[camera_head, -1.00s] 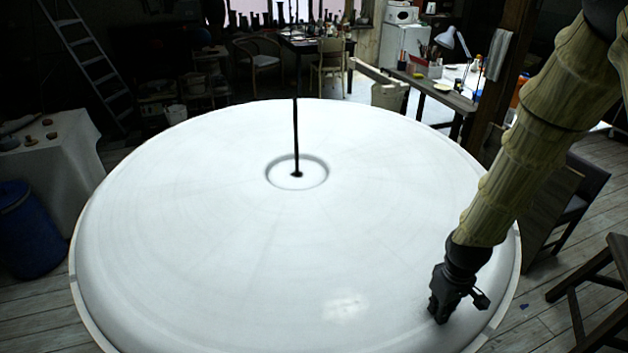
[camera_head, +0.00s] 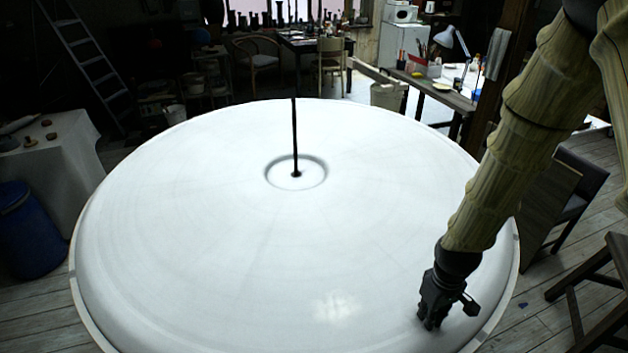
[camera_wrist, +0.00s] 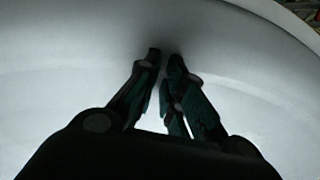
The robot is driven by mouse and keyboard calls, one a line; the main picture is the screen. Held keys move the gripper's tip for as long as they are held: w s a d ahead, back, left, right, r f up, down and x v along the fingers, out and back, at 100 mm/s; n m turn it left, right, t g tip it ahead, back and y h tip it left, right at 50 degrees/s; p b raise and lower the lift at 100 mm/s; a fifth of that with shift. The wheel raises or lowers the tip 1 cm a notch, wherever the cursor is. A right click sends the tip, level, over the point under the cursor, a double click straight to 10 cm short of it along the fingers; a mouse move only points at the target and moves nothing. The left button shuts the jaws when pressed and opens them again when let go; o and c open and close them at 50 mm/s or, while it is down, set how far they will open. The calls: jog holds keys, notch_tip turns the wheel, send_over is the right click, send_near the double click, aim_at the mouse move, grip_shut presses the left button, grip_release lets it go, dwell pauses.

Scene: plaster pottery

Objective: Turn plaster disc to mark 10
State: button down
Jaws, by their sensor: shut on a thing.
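The large white plaster disc (camera_head: 220,240) fills the middle of the head view, with a shallow round hollow and a thin dark upright rod (camera_head: 295,140) at its centre. My gripper (camera_head: 428,325) points down at the disc's near right part, inside the rim. In the wrist view my gripper's fingertips (camera_wrist: 164,56) are close together against the white surface of the plaster disc (camera_wrist: 60,80). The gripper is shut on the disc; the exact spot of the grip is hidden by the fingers. I cannot make out any numbered marks.
A pale rim (camera_head: 88,315) runs around the disc. A blue barrel (camera_head: 28,230) and a cloth-covered table (camera_head: 55,165) stand at the left. A dark chair (camera_head: 565,195) and a stool (camera_head: 590,290) stand at the right, near my arm.

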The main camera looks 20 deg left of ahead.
aim_at(373, 347)
jog(key=shift+s+a+f, duration=0.15)
jog(key=shift+s+a, duration=0.5)
jog(key=shift+s, duration=0.25)
jog(key=shift+s+a+p, duration=0.35)
jog(key=shift+s+a, duration=0.4)
jog(key=shift+a, duration=0.1)
jog(key=shift+s+a, duration=0.6)
jog(key=shift+a, duration=0.15)
jog(key=shift+s+a+f+p, duration=0.1)
jog(key=shift+s+a+p, duration=0.35)
jog(key=shift+s+a, duration=1)
jog(key=shift+s+a+p, duration=0.45)
jog(key=shift+s+a, duration=0.65)
jog(key=shift+a, duration=0.55)
jog(key=shift+s+a, duration=0.3)
jog(key=shift+a, duration=0.25)
